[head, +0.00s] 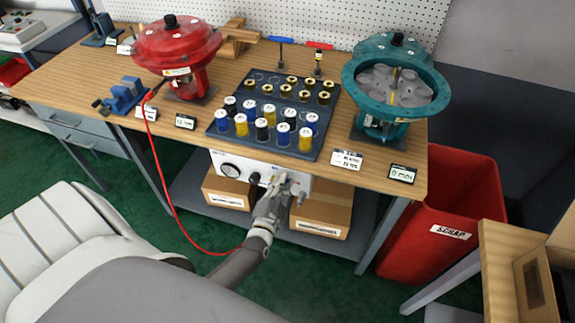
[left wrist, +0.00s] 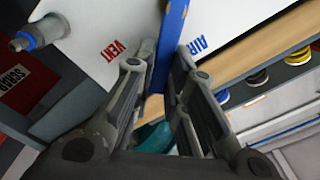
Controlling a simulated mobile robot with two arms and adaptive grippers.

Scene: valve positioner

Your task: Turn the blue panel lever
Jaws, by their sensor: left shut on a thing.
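The white panel (head: 246,164) is mounted under the front edge of the workbench (head: 409,150), with a round gauge (head: 230,170) at its left end. My left gripper (head: 277,184) is at the right half of the panel. In the left wrist view the blue lever (left wrist: 174,38) passes between the fingers of my left gripper (left wrist: 164,68), which is shut on it. The lever lies between the printed words VENT (left wrist: 114,49) and AIR (left wrist: 198,45). In the head view the gripper hides most of the lever. My right gripper is not in view.
A red hose (head: 164,185) hangs from the red actuator (head: 178,45) on the bench and loops down left of my arm. Cardboard boxes (head: 321,214) sit under the panel. A red scrap bin (head: 440,215) stands at the right. A tray of springs (head: 220,127) lies above the panel.

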